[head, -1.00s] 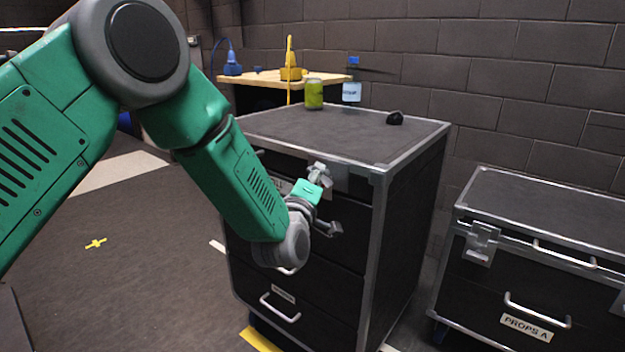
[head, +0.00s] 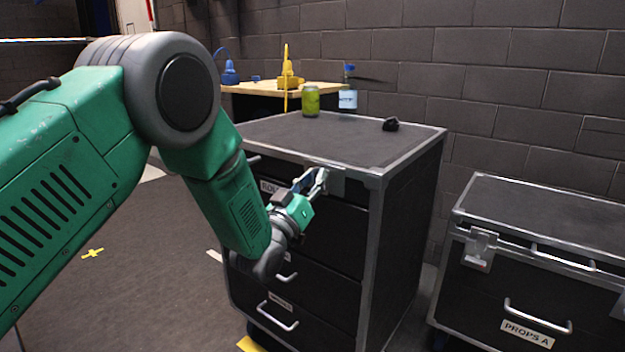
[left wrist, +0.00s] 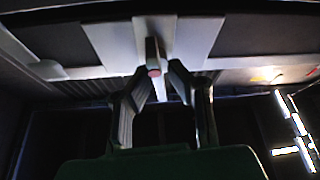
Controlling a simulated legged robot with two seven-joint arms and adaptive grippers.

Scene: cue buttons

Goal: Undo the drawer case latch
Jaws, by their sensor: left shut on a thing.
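The drawer case (head: 330,240) is black with metal edges and a grey top. Its latch (head: 338,184) is a pale metal plate at the upper front edge, near the right front corner. My left gripper (head: 316,182) reaches up to it from the lower left and is shut on the latch's lever. In the left wrist view, the latch (left wrist: 153,60) shows as a pale plate with a narrow lever coming down between the tips of my left gripper (left wrist: 155,85). The fingers partly hide the latch in the head view. My right gripper is not in view.
A second case (head: 530,265), marked PROPS A, stands at the right with a gap between. A wooden table (head: 270,89) with blue and yellow things is behind. A brick wall closes the back.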

